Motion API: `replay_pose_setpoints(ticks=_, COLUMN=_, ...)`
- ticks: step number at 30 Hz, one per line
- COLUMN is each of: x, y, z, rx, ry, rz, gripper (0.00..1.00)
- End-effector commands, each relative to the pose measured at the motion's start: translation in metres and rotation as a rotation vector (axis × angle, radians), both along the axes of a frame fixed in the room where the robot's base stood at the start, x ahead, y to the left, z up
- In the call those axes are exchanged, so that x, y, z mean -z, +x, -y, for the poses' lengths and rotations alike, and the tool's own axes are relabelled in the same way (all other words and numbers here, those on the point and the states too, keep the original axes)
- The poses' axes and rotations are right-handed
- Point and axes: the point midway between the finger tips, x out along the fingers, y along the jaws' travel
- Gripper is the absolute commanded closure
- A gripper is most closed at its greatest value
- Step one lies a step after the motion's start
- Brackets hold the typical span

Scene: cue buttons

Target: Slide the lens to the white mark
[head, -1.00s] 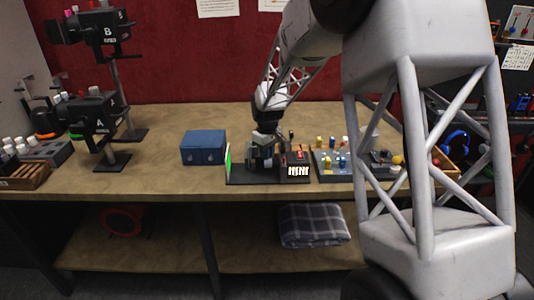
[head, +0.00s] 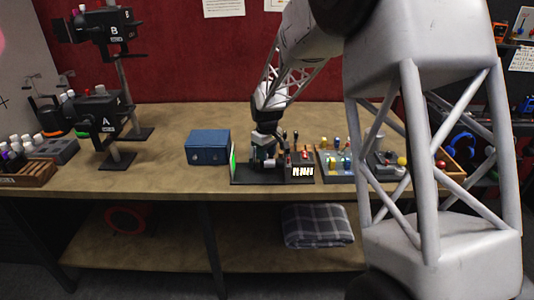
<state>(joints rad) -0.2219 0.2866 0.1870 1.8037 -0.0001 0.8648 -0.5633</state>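A small dark rig (head: 240,181) with a bright green screen (head: 233,160) at its left end stands near the table's front edge. A teal-grey lens-like part (head: 258,158) shows low on the rig, just under my gripper. My gripper (head: 262,154) points down over the middle of the rig, at that part. Its fingers are too small and too covered to tell whether they are open or closed on it. I cannot make out the white mark; a black-and-white striped label (head: 303,171) shows on the rig's right block.
A blue box (head: 208,146) stands left of the rig. A board with coloured knobs (head: 338,165) stands right of it. Two black lamps, A (head: 103,118) and B (head: 105,30), stand at the left. The table between lamp A and the blue box is clear.

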Motion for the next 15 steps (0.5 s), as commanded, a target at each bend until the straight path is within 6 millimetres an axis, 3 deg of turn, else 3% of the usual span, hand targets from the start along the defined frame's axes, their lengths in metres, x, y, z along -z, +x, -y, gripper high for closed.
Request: replay_pose_setpoints(ticks=15, x=-0.0094, y=0.0005, z=-0.0001, rx=0.000, ry=0.001, rz=0.002, gripper=0.61)
